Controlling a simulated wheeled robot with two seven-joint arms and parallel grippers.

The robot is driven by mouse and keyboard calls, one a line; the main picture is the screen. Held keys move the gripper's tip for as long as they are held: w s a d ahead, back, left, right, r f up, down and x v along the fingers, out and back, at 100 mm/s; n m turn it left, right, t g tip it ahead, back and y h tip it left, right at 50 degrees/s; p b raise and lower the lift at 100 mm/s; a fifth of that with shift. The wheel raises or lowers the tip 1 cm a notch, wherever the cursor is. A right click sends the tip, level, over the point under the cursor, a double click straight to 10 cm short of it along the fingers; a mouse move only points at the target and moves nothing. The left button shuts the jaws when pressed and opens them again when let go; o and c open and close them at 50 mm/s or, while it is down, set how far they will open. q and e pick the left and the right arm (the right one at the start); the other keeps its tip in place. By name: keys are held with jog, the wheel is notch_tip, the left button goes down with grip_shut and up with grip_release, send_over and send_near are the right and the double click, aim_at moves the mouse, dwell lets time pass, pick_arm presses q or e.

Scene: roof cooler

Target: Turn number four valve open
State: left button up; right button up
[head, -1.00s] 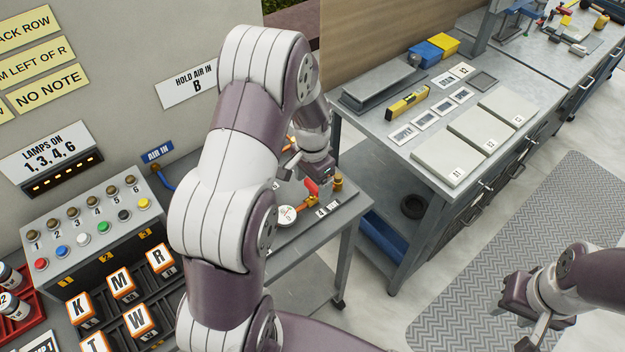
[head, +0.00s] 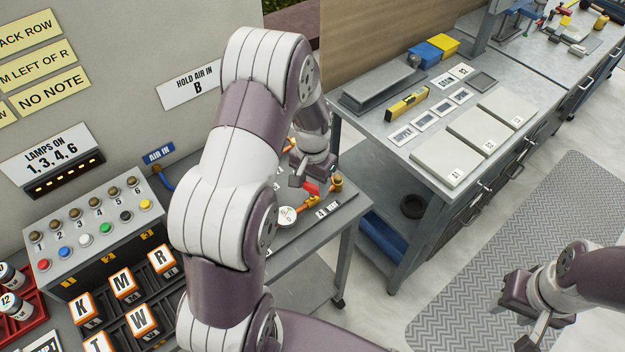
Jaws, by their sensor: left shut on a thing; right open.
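The number four valve has a red handle (head: 312,188) on an orange-brass pipe (head: 323,196), above a label reading 4 (head: 321,212) on the grey bench by the wall. A round white gauge (head: 287,215) sits left of it. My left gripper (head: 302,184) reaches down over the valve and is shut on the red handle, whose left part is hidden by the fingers. My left arm hides the other valves and much of the pipe. My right gripper (head: 527,322) is open and empty at the lower right, over the floor, partly cut off by the frame edge.
A button box (head: 92,232) with lamps and several lettered blocks stands at the left. A sign (head: 194,83) reads "HOLD AIR IN B". A second metal bench (head: 390,130) with plates and a yellow level is at the right.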

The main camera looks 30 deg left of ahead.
aim_at(313, 185)
pick_arm(q)
jog(key=n+p, duration=0.1)
jog(key=n, duration=0.5)
jog(key=shift+r, duration=0.15)
jog(key=n+p, duration=0.1)
jog(key=n, duration=0.4)
jog(key=shift+w, duration=0.1)
jog(key=shift+n, duration=0.3)
jog(key=o, duration=1)
jog(key=shift+o, duration=0.2)
notch_tip(313, 185, up, 13)
jog(key=b, duration=0.1)
jog(key=shift+f, duration=0.2)
